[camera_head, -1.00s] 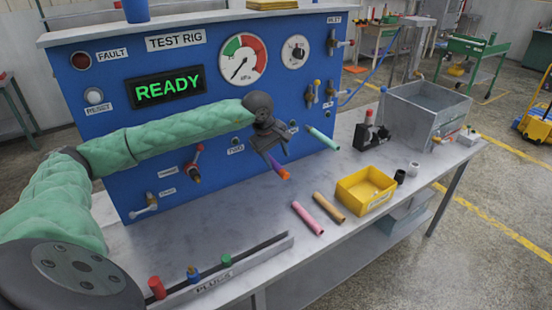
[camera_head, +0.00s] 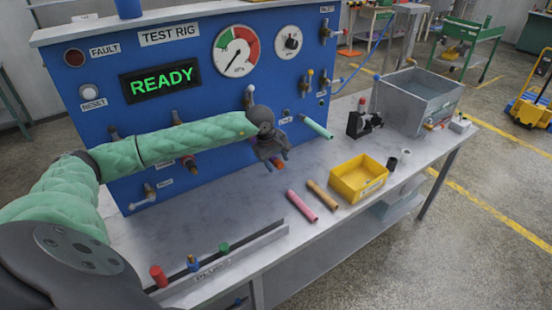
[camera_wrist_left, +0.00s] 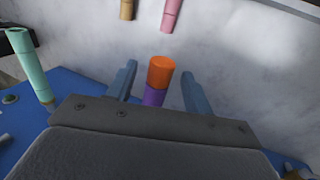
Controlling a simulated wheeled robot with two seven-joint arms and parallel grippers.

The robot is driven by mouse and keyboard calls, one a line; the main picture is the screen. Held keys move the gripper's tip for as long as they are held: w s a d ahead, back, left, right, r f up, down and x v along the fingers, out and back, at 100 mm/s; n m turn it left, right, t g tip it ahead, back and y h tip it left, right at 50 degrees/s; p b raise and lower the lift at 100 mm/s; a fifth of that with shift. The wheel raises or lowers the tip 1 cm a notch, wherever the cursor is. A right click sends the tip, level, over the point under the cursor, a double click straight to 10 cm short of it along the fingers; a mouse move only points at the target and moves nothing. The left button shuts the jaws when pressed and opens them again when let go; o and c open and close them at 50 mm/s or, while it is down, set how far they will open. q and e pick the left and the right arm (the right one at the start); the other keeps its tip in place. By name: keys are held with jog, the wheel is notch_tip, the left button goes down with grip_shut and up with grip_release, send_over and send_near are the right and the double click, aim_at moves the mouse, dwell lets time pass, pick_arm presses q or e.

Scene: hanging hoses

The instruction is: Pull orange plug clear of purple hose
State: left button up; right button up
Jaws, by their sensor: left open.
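In the left wrist view, the orange plug (camera_wrist_left: 161,72) sits in the end of the purple hose (camera_wrist_left: 153,97). My left gripper (camera_wrist_left: 158,72) is open, with one finger on each side of the plug and hose and a visible gap to each. In the head view, my left gripper (camera_head: 277,160) is in front of the blue test rig and mostly hides the plug and purple hose. My right gripper is not in view.
A mint hose (camera_head: 317,128) sticks out of the rig to the right. Pink (camera_head: 302,205) and tan (camera_head: 322,196) hose pieces lie on the bench beside a yellow bin (camera_head: 358,178). A plug rack (camera_head: 226,260) runs along the front edge. The bench between rack and rig is clear.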

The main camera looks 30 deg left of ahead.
pick_arm(q)
jog(key=c, duration=1.1)
jog(key=shift+o, duration=0.2)
jog(key=shift+s+d+b, duration=0.2)
jog(key=shift+d+b, duration=0.3)
jog(key=shift+d, duration=0.05)
jog(key=shift+s+d, duration=0.15)
jog(key=shift+d, duration=0.15)
jog(key=d, duration=0.1)
jog(key=s+d+b, duration=0.1)
jog(key=d, duration=0.1)
jog(key=shift+s+d+b, duration=0.25)
jog(key=shift+d+b, duration=0.1)
jog(key=shift+b, duration=0.05)
dwell(0.6)
jog(key=shift+d+r, duration=0.1)
dwell(0.4)
